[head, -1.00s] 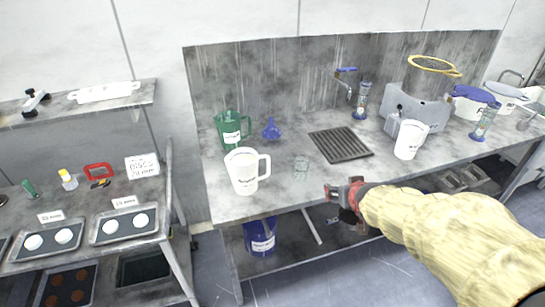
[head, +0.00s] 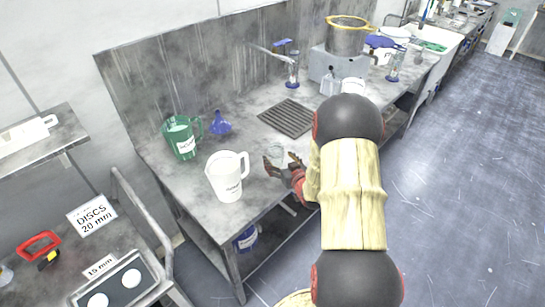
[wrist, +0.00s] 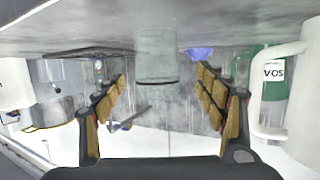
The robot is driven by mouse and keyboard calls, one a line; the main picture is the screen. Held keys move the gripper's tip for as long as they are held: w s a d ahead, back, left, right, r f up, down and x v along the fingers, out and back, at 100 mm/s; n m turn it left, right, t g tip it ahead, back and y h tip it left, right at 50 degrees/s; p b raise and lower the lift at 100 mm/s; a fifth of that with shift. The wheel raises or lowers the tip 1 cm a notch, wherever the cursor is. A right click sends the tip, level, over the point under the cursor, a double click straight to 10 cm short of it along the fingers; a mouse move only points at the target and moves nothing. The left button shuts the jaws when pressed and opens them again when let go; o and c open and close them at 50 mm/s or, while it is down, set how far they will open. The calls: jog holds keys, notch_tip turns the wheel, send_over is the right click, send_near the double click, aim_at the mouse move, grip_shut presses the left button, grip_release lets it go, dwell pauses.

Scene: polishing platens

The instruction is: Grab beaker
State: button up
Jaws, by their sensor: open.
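A small clear glass beaker (head: 277,151) stands on the grey metal bench (head: 262,101), near its front part. In the wrist view, which shows the scene upside down, the beaker (wrist: 157,55) appears centred between my two fingers. My gripper (head: 281,161) is open and low over the bench's front edge, facing the beaker. In the wrist view the open gripper (wrist: 160,77) has a finger on each side of the beaker, with gaps on both sides. I cannot tell whether the fingertips reach past its near wall.
A white pitcher (head: 226,180) stands close left of my gripper. A green pitcher (head: 182,140) and a blue funnel (head: 219,123) stand behind it. A dark drain grate (head: 287,118) lies beyond the beaker. A grey machine (head: 338,66) stands farther right.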

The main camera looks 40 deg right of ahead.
jog(key=b+x, duration=0.1)
jog(key=x, duration=0.3)
jog(key=shift+w+d+f, duration=0.2)
jog(key=shift+w+d, duration=0.1)
jog(key=shift+c, duration=0.2)
jog(key=c, duration=1.1)
jog(key=shift+c, duration=0.7)
